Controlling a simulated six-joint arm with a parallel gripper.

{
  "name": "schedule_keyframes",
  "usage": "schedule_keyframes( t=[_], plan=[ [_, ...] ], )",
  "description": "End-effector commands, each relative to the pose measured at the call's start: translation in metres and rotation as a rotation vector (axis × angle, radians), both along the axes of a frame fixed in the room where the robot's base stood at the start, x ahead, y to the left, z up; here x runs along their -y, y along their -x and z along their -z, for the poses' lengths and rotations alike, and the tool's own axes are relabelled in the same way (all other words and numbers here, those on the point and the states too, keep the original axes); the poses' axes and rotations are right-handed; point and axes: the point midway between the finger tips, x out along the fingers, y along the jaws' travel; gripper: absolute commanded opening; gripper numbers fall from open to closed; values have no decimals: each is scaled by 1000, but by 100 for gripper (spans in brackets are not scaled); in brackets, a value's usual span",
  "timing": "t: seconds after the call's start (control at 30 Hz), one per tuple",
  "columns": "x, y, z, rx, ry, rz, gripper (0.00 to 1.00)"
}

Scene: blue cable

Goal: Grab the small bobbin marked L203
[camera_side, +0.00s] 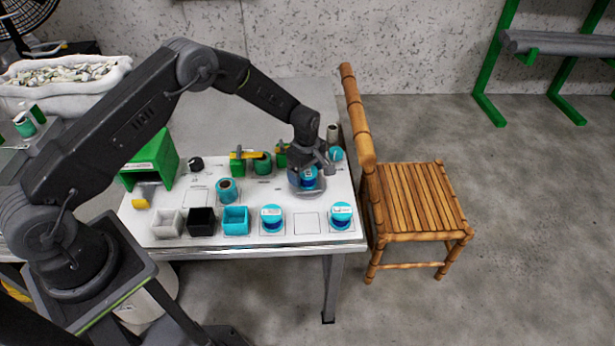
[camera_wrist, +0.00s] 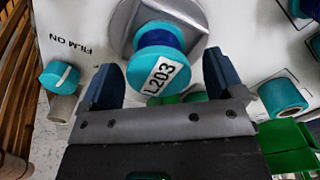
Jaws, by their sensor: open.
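The small bobbin marked L203 (camera_wrist: 158,64) has teal ends, a blue winding and a white label. In the wrist view it stands on a round grey metal plate (camera_wrist: 188,14). My gripper (camera_wrist: 163,75) is open, with one dark finger on each side of the bobbin, and I see gaps between the fingers and the bobbin. In the side view the bobbin (camera_side: 308,180) sits under my gripper (camera_side: 317,166), toward the right end of the white panel; my gripper hides part of it.
Two labelled teal bobbins (camera_side: 271,218) (camera_side: 341,215) stand at the panel's front edge. Small white, black and teal boxes (camera_side: 235,220) are left of them. A teal knob (camera_wrist: 60,77) and a teal spool (camera_wrist: 281,97) are near my fingers. A bamboo chair (camera_side: 415,200) stands right of the table.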

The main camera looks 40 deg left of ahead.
Motion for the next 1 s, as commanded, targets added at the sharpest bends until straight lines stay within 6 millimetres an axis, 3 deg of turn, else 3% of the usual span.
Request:
schedule_keyframes(
  t=[0.13,0.4,1.0],
  plan=[
    [0,0,14,1,1,0,87],
    [0,0,15,2,1,1,85],
    [0,0,15,2,1,1,30]
  ],
)
